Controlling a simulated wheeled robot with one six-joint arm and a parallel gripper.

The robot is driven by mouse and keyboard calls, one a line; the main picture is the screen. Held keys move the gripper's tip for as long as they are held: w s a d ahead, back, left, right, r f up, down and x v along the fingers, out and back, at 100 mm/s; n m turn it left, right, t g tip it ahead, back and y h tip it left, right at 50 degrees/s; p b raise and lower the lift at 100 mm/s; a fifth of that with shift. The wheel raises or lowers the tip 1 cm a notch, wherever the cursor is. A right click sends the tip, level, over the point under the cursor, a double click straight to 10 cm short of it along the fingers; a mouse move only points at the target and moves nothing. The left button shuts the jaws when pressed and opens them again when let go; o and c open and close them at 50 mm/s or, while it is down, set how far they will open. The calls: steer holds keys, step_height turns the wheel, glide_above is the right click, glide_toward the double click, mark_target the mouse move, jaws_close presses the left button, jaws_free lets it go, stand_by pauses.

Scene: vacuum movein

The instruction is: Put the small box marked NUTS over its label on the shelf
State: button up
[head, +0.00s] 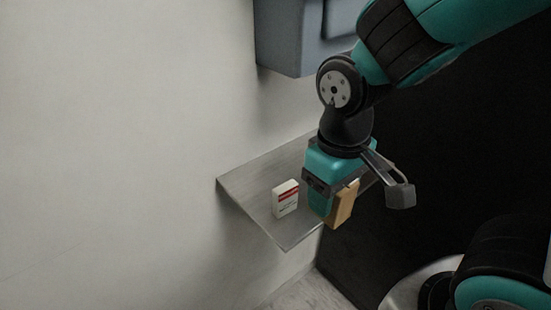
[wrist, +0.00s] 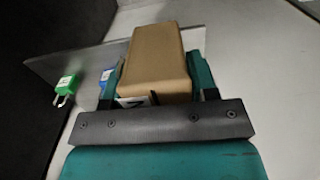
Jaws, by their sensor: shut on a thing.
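My gripper (head: 329,203) is shut on a small brown box (head: 345,206) and holds it at the grey metal shelf (head: 243,192). In the wrist view the brown box (wrist: 154,62) sits between the teal fingers, with a bit of white and dark marking at its lower edge; I cannot read any word on it. The shelf also shows in the wrist view (wrist: 78,62) behind the box. I cannot tell whether the box touches the shelf. No shelf label can be made out in either view.
A small white box with a red band (head: 285,198) stands on the shelf left of my gripper. A green padlock (wrist: 66,86) and a blue item (wrist: 106,75) show beside the box in the wrist view. A grey-blue cabinet (head: 290,40) hangs on the wall above.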

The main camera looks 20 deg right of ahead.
steer(key=shift+w+a+r+p, duration=0.1)
steer(key=shift+w+r+p, duration=0.35)
steer(key=shift+p, duration=0.4)
steer(key=w+a+f+p, duration=0.1)
steer(key=w, duration=0.3)
steer(key=w+a+f+p, duration=0.1)
steer(key=w+a+p, duration=0.1)
steer(key=w, duration=0.3)
steer(key=w+a+f+p, duration=0.1)
steer(key=w+p, duration=0.1)
steer(key=w, duration=0.2)
steer(key=shift+w+a+f, duration=0.25)
steer(key=shift+w+f, duration=0.1)
steer(key=shift+f, duration=0.05)
step_height(320, 180, down, 3)
steer(key=shift+r+p, duration=0.1)
steer(key=shift+p, duration=0.5)
steer(key=shift+w+f+p, duration=0.2)
steer(key=shift+f+p, duration=0.3)
steer(key=shift+f, duration=0.2)
steer(key=shift+f, duration=0.15)
steer(key=o, duration=1)
steer(key=shift+o, duration=0.2)
